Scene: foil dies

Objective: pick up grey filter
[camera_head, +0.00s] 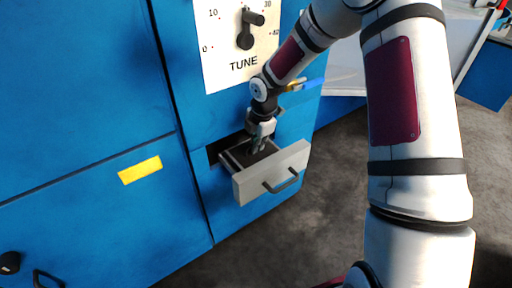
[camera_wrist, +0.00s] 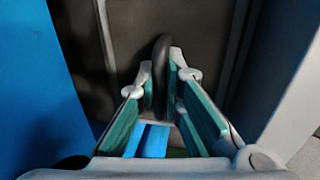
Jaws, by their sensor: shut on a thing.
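The grey filter (camera_head: 240,157) lies in an open drawer (camera_head: 271,174) that sticks out of the blue cabinet. In the head view it shows only as a dark flat top, partly covered by my gripper (camera_head: 258,147). In the wrist view the filter (camera_wrist: 125,35) is a dark grey panel with a black raised handle. My gripper (camera_wrist: 161,66) points down into the drawer, its fingers closed on both sides of that handle. The filter's lower sides are hidden in the drawer.
The blue cabinet (camera_head: 80,90) stands close behind and left of the drawer. A white TUNE panel (camera_head: 222,60) with a black knob (camera_head: 246,38) is above it. The drawer front has a dark pull handle (camera_head: 281,181). Grey floor (camera_head: 325,190) is clear to the right.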

